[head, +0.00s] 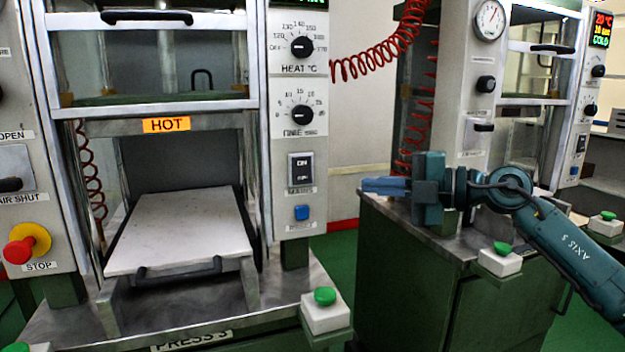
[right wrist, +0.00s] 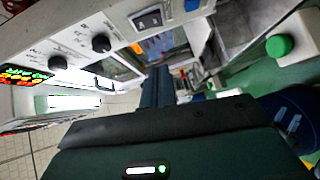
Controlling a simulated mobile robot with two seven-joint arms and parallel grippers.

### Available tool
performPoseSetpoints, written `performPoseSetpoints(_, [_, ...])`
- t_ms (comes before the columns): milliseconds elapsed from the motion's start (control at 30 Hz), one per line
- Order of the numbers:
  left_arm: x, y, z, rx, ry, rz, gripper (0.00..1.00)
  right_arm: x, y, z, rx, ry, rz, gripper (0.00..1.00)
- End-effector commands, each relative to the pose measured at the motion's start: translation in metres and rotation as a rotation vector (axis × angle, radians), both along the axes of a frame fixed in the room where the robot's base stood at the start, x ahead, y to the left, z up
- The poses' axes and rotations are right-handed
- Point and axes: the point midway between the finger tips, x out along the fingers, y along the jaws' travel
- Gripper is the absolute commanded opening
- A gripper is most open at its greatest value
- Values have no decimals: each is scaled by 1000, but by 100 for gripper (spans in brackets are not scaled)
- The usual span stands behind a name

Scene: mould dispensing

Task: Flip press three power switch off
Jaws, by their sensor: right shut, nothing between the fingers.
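The press labelled PRESS 3 (head: 190,341) stands at the left in the head view. Its power switch (head: 301,168) is a black rocker marked ON at the top, above a MAINS label. I cannot tell which side is pressed in. My right gripper (head: 366,186) is shut and empty, pointing left, to the right of the switch and apart from it. In the right wrist view its dark fingers (right wrist: 156,88) are together. A similar rocker switch (right wrist: 147,19) shows on a panel there; I cannot tell which press it belongs to. My left gripper is not in view.
On press 3, a blue button (head: 302,212) sits below the switch and dial knobs (head: 302,115) above it. A green button box (head: 325,312) stands on the front corner. A red coiled hose (head: 380,55) hangs behind. Another press (head: 455,80) stands behind my right arm.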

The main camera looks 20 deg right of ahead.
Motion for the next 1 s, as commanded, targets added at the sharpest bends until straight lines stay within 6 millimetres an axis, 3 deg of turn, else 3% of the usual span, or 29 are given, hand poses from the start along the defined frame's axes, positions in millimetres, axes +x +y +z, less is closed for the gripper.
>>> performPoseSetpoints(267, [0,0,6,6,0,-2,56,12,13,1,4,-1,1,0])
performPoseSetpoints(667, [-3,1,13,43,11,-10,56,68,76,-7,4,-1,3,0])
performPoseSetpoints(800, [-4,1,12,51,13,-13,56,89,75,-12,4,2,-1,0])
performPoseSetpoints(1000, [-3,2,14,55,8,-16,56,105,74,-15,2,1,-1,0])
